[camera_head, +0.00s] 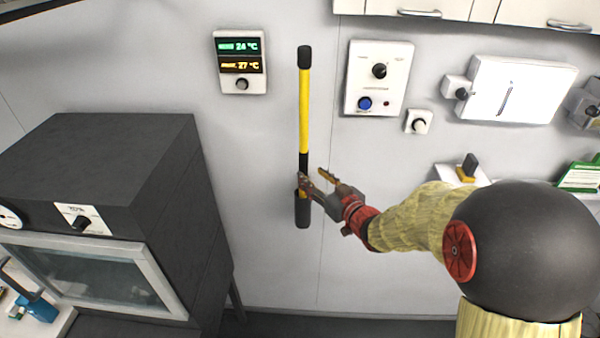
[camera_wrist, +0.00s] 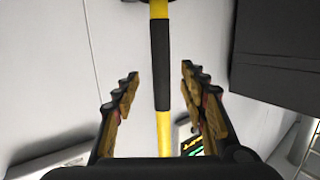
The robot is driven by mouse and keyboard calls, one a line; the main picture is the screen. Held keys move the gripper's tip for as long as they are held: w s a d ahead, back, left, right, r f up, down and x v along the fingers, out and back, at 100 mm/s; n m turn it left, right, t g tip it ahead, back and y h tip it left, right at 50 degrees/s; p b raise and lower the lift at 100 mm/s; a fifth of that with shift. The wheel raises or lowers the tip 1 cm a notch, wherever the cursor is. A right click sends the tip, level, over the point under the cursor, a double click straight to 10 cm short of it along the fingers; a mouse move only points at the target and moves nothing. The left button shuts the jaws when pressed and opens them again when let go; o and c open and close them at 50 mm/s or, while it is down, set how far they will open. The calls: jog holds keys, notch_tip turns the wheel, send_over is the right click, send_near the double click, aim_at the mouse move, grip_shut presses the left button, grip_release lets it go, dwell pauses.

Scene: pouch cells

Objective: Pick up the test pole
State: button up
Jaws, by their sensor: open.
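The test pole (camera_head: 304,100) is a yellow rod with a black cap on top, a black sleeve in the middle and a black lower end. It hangs upright against the white wall in the head view. My gripper (camera_head: 317,178) is at the lower part of the pole, its fingers open and apart. In the wrist view, the pole's black sleeve (camera_wrist: 160,65) runs between the two open fingers of my gripper (camera_wrist: 158,85), with clear gaps on both sides. The fingers do not appear to touch it there.
A dark oven cabinet (camera_head: 110,150) stands to the left. A temperature display (camera_head: 240,62) is left of the pole; a control panel (camera_head: 378,78) with a blue button is to its right. A white panel (camera_head: 515,90) and upper cabinets (camera_head: 450,10) are further right.

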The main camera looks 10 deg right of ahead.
aim_at(306, 171)
jog(key=x, duration=0.6)
jog(key=shift+a+f+p, duration=0.1)
jog(key=shift+p, duration=0.2)
jog(key=shift+c, duration=1.1)
grip_shut()
